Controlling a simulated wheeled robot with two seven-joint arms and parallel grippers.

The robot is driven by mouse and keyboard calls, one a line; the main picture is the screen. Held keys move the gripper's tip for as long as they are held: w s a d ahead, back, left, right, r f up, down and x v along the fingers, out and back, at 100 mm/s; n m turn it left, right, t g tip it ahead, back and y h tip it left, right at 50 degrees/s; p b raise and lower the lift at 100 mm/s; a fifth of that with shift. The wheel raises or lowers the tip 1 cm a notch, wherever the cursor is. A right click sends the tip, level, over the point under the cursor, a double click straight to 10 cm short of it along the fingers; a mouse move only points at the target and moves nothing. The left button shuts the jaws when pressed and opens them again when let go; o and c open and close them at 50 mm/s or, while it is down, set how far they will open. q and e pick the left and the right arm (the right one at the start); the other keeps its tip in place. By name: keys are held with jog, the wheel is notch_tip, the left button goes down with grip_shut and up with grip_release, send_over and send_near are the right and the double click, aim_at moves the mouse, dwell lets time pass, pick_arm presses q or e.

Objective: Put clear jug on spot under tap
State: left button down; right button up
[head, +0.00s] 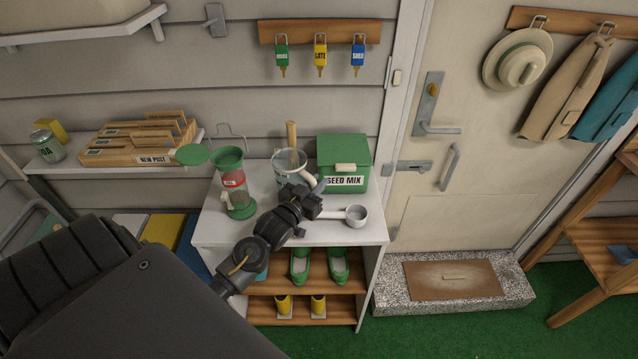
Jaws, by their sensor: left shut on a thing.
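The clear jug (286,168) is at the back middle of the white-topped stand, with a wooden stick rising from or behind it. My left gripper (313,187) is at the jug's right front and appears shut on its pale handle; the arm partly hides the grip. I cannot tell whether the jug touches the top. Left of it stands a green dispenser (234,176) with a clear body, a red label and a pale tap-like part (226,199) low on its left. Its green base (242,211) is below. My right gripper is not in view.
A grey scoop (356,215) lies at the right front, its handle near my gripper. A green seed mix box (343,162) stands at the back right. A green round lid (192,154) is beside the dispenser. Shoes sit on the shelves below.

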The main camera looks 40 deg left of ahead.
pick_arm(q)
jog(key=shift+f, duration=0.15)
jog(key=shift+f, duration=0.2)
jog(key=c, duration=1.3)
grip_release()
